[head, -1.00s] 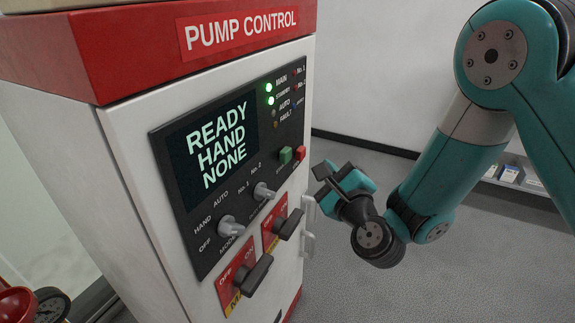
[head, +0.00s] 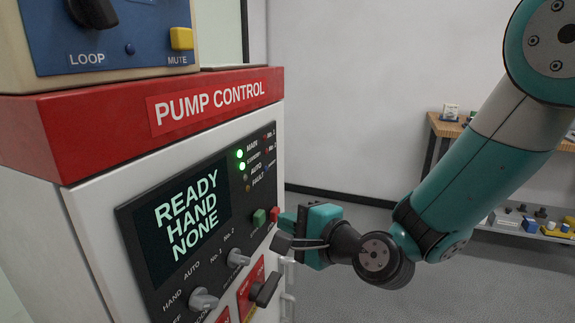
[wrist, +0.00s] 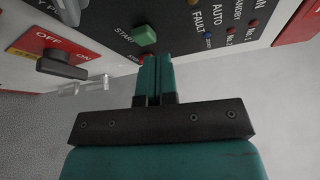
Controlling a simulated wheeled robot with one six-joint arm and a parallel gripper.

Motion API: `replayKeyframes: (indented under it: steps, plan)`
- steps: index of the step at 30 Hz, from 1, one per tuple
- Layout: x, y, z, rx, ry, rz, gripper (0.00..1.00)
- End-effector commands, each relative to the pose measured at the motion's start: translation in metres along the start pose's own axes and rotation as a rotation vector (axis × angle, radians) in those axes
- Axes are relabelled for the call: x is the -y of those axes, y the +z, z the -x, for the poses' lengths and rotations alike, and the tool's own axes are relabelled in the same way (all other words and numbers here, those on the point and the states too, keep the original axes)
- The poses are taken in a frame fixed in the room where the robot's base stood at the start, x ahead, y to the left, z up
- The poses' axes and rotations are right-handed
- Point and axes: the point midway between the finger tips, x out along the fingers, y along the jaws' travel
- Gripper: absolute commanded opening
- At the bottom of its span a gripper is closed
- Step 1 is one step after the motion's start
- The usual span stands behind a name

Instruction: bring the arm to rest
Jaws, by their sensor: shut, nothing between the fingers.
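My arm comes in from the right in the head view. My gripper (head: 284,222) is shut and empty, its fingers pointing left at the right edge of the pump control panel. In the wrist view the closed teal fingers (wrist: 155,62) point at the panel close to the red stop button (wrist: 146,58), which they partly cover. The red button also shows in the head view (head: 274,213), beside the green start button (head: 259,217). Whether the fingertips touch the button I cannot tell. The panel's display (head: 190,222) reads READY HAND NONE, and two green lamps are lit.
The white and red pump control cabinet (head: 90,210) fills the left. Its grey selector knob (head: 203,299) and switch handle (head: 265,289) stick out below my gripper. A blue panel (head: 120,40) sits on top. A bench (head: 445,128) stands back right. Open floor lies between.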

Motion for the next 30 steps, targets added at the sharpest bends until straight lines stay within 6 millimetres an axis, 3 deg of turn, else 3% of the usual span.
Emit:
replayKeyframes:
  steps: [1,5,12,23,24,30]
  plan:
    - [0.009,0.010,0.011,0.049,0.060,0.114,0.00]
    - [0.010,0.032,0.049,0.196,0.255,0.424,0.00]
    - [-0.003,0.050,0.148,0.489,0.591,0.913,0.00]
    - [-0.019,0.054,0.280,0.874,0.922,1.253,0.00]
    - [0.000,0.058,0.281,0.877,0.921,1.250,0.00]
    - [0.050,0.069,0.287,0.876,0.920,1.245,0.00]
